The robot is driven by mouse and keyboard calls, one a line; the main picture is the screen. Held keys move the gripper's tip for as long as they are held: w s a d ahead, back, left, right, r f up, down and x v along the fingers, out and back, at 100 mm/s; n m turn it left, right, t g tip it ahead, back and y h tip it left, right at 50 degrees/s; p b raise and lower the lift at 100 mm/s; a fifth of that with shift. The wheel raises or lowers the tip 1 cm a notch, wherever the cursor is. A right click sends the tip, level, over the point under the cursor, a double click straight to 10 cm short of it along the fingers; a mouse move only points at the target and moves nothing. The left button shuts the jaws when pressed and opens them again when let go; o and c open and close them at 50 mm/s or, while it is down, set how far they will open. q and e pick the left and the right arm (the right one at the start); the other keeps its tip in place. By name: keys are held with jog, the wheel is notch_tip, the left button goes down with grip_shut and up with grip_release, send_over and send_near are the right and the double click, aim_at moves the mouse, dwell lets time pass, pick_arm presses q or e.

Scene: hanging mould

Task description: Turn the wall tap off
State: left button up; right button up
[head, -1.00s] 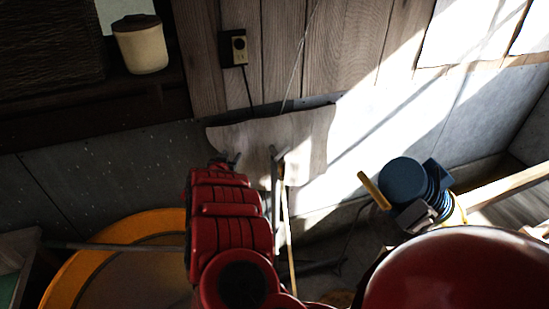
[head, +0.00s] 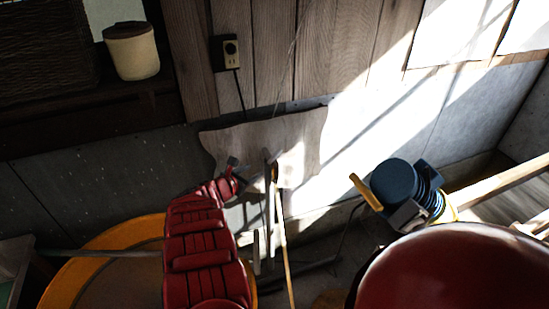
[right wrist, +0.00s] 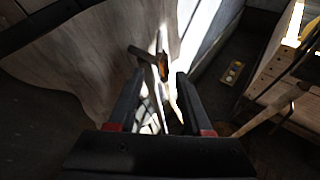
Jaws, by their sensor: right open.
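What looks like the wall tap (head: 272,172) stands in front of the pale board on the wall in the head view, small and partly in shadow. In the right wrist view the tap (right wrist: 152,64) shows an orange-brown piece on top of a pale upright part, just beyond and between my fingertips. My right gripper (head: 238,172) is left of the tap in the head view, apart from it. Its two dark fingers (right wrist: 158,88) are open and empty in the right wrist view. Whether the tap runs cannot be told. My left gripper is not in view.
The pale board (head: 262,138) hangs behind the tap. A blue ribbed device (head: 398,184) with a yellow handle stands to the right. An orange round rim (head: 95,250) lies at lower left. A thin pole (head: 286,250) stands below the tap. A socket (head: 230,50) is above.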

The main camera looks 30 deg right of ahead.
send_near(272, 159)
jog(key=x, duration=0.6)
jog(key=shift+f, duration=0.1)
jog(key=b+x, duration=0.2)
jog(key=x, duration=0.3)
jog(key=shift+b, duration=0.4)
jog(key=shift+w+d+f+b, duration=0.2)
jog(key=shift+w+d+b, duration=0.2)
jog(key=shift+d+b, duration=0.1)
grip_shut()
